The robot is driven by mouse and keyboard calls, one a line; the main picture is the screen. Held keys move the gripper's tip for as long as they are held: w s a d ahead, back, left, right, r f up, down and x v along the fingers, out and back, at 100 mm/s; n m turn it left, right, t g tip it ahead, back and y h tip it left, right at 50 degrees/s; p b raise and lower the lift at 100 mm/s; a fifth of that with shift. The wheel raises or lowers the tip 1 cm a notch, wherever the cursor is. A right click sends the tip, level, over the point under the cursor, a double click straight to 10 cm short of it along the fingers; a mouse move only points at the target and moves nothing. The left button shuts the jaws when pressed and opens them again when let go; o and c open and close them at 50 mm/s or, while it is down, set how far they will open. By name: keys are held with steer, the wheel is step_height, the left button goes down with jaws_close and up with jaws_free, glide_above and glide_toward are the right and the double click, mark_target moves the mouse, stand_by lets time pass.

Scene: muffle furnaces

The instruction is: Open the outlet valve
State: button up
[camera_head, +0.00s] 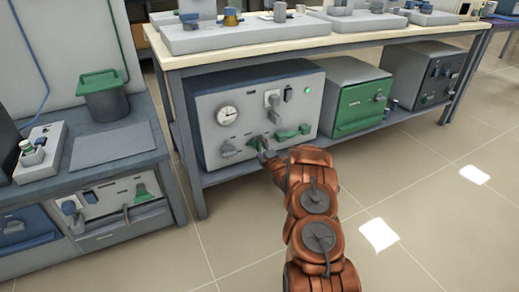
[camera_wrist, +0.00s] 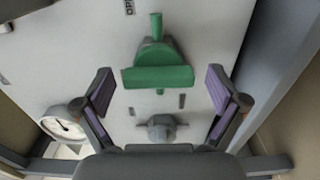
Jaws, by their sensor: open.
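The grey box-shaped unit (camera_head: 255,92) stands on the shelf under the bench, with a gauge, knobs and green handles on its front. My gripper (camera_head: 265,153) is close to the lower middle of that front, partly hidden by my own arm. In the wrist view my gripper (camera_wrist: 160,92) is open, with one purple-padded finger on each side of a green valve handle (camera_wrist: 158,77). The handle's broad bar lies crosswise between the fingers, with a visible gap at each end. No label I can read says which valve it is.
A grey knob (camera_wrist: 160,128) sits just below the green handle in the wrist view, and a round gauge (camera_wrist: 65,129) is at lower left. A green-fronted box (camera_head: 363,107) and a dark box (camera_head: 432,75) stand to the right. The tiled floor (camera_head: 430,220) at right is clear.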

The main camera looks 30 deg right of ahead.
steer(key=shift+w, duration=0.3)
steer(key=shift+c, duration=0.2)
steer(key=c, duration=1.1)
